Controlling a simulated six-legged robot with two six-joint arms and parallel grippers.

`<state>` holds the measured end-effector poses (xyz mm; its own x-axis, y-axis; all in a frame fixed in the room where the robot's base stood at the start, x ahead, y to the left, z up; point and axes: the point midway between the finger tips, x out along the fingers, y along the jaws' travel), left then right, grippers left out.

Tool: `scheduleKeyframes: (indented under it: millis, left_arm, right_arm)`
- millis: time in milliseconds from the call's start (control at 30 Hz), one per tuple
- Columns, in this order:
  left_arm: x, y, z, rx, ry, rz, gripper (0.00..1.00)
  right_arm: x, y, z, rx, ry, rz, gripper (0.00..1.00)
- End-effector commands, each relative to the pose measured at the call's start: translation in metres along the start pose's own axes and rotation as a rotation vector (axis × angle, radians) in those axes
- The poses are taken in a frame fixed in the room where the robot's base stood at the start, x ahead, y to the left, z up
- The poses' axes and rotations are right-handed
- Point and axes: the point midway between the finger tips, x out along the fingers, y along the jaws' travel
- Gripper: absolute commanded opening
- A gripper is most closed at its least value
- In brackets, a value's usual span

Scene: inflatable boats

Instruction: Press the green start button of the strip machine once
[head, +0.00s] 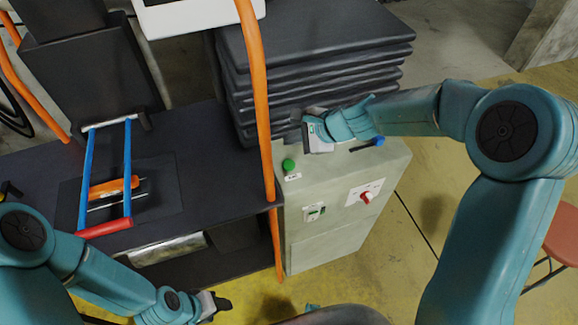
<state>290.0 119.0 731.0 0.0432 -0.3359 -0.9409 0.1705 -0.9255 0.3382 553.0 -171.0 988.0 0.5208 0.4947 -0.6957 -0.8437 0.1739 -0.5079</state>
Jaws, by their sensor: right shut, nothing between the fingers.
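The green start button (289,165) stands on the top of a pale grey-green control cabinet (335,235), near its left edge, with a small white label below it. My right gripper (306,138) is shut and empty. It reaches in from the right over the cabinet top, above and a little to the right of the green button in the picture, apart from it. My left gripper (218,305) is low in the view, left of the cabinet and away from the button; its fingers are small and I cannot tell whether they are open.
An orange hose or rail (258,100) runs down just left of the button. Dark stacked sheets (318,40) rise behind the cabinet. A red switch (365,197) is on the cabinet front. A blue-and-red frame (126,170) sits on the dark bench at left. A red stool (564,236) stands right.

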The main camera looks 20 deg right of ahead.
Motion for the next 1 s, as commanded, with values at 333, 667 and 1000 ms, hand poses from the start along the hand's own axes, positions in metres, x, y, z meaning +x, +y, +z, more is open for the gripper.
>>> scheduleKeyframes:
  millis: [333,667,1000]
  left_arm:
    - [0.051,-0.018,-0.001,0.000,0.000,0.000,0.53]
    - [0.059,-0.021,-0.001,0.000,0.000,0.000,0.53]
    - [0.059,-0.021,-0.001,0.000,0.000,0.000,0.53]
  right_arm:
    - [0.042,0.028,-0.028,0.000,-0.001,0.000,0.00]
    - [0.048,0.032,-0.032,0.000,-0.001,0.000,0.00]
    - [0.048,0.032,-0.032,0.000,-0.001,0.000,0.00]
